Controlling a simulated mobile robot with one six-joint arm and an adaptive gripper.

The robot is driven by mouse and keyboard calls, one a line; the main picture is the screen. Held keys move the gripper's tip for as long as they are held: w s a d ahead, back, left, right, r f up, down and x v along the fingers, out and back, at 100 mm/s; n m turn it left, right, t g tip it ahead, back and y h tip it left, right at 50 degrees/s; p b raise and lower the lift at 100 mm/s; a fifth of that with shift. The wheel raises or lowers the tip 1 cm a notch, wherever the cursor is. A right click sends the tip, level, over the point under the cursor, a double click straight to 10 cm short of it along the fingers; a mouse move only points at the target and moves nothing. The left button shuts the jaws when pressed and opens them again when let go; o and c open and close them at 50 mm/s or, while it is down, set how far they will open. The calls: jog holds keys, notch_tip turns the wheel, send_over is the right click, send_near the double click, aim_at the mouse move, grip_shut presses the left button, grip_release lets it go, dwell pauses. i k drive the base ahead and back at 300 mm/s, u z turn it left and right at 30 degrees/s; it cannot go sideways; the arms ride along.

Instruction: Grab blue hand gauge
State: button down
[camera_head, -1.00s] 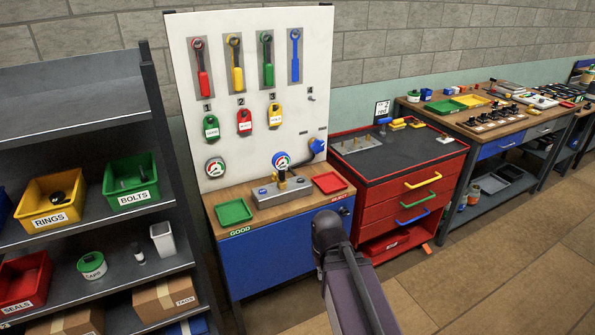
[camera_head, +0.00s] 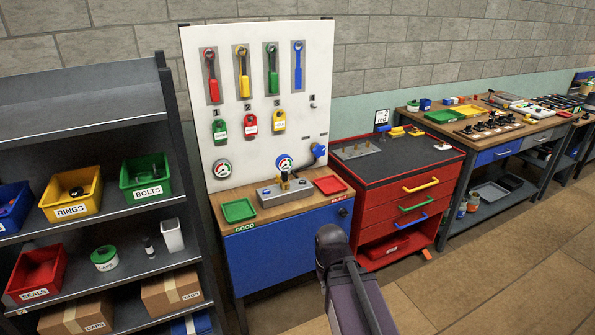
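A small blue device (camera_head: 318,150), which may be the hand gauge, sits at the lower right of the white tool board; its details are too small to tell. Another round gauge (camera_head: 222,169) is at the board's lower left. My arm rises from the bottom centre and its dark rounded part ends in front of the blue cabinet, well below the blue device. No gripper fingers show.
A wooden-topped blue cabinet (camera_head: 285,250) holds a green tray (camera_head: 238,210), a red tray (camera_head: 330,185) and a grey fixture (camera_head: 288,192). A shelf with coloured bins stands at left. A red drawer cabinet (camera_head: 400,200) stands at right. The floor at the right front is clear.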

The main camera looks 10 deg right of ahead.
aim_at(284, 162)
jog(key=u, duration=0.15)
jog(key=i, duration=0.9)
jog(key=z, duration=0.1)
